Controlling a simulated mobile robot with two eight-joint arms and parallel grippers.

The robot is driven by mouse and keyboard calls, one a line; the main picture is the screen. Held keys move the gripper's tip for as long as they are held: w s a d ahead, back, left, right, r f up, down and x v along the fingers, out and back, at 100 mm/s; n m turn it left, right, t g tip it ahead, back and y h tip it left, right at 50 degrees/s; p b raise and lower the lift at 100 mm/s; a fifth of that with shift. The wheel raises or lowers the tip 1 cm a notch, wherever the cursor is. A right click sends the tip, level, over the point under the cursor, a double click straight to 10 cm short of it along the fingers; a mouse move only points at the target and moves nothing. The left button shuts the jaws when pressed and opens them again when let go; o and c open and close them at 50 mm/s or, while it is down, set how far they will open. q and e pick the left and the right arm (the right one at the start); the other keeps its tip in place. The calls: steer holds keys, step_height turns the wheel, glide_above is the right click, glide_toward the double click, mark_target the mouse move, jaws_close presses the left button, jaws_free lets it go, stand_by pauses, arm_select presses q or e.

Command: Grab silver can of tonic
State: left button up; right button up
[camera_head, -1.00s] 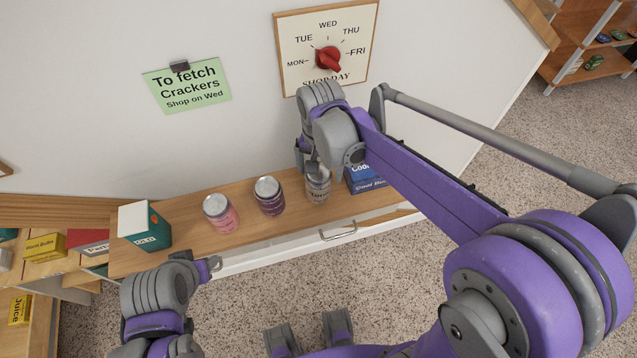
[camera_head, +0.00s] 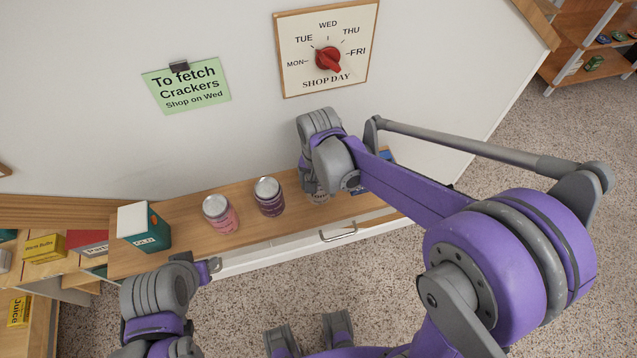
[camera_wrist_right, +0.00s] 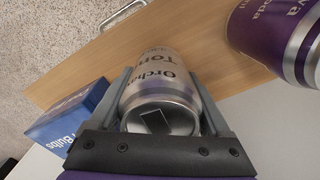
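The silver tonic can (camera_head: 319,197) stands on the wooden counter, mostly hidden by my right gripper (camera_head: 314,184) in the head view. In the right wrist view the silver can (camera_wrist_right: 160,85) shows its top and part of its "Tonic" label. It sits between the two fingers of my right gripper (camera_wrist_right: 160,72), one on each side. The fingers look spread around it, with a thin gap at least on the right; firm contact is not visible. My left gripper (camera_head: 211,267) is low in front of the counter, away from the can; its opening is unclear.
A purple soda can (camera_head: 269,197) and a pink can (camera_head: 220,214) stand left of the tonic can. A green box (camera_head: 144,228) is at the counter's left end. A blue bulbs box (camera_wrist_right: 72,118) is close beside the right gripper. The wall is behind.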

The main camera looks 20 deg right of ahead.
jaws_close()
steer(key=shift+r, duration=0.15)
